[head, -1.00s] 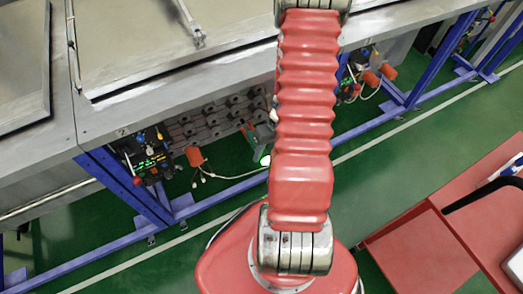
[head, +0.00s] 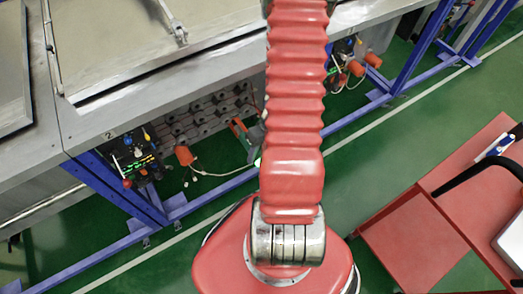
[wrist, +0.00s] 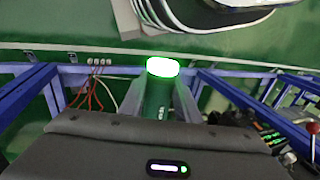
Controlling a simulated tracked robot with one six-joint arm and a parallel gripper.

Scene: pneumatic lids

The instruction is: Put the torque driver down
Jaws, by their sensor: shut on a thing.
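The torque driver (wrist: 158,105) shows in the wrist view as a dark green body with a bright white-green glowing end. My gripper (wrist: 160,88) has its two grey fingers along either side of it and is shut on it. In the head view, my red ribbed arm hides most of this area. A grey-green part (head: 253,134) with a small green glow shows just left of the arm, low in front of the machine. I cannot tell how much of it is the driver. No surface touches the driver in the wrist view.
A grey machine table (head: 85,125) with large lids stands on a blue frame (head: 118,190). A control panel (head: 135,160) and an orange cylinder (head: 184,155) sit beneath its edge. A red cart (head: 415,245) with a blue-and-white item (head: 494,147) stands right. Green floor is clear between.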

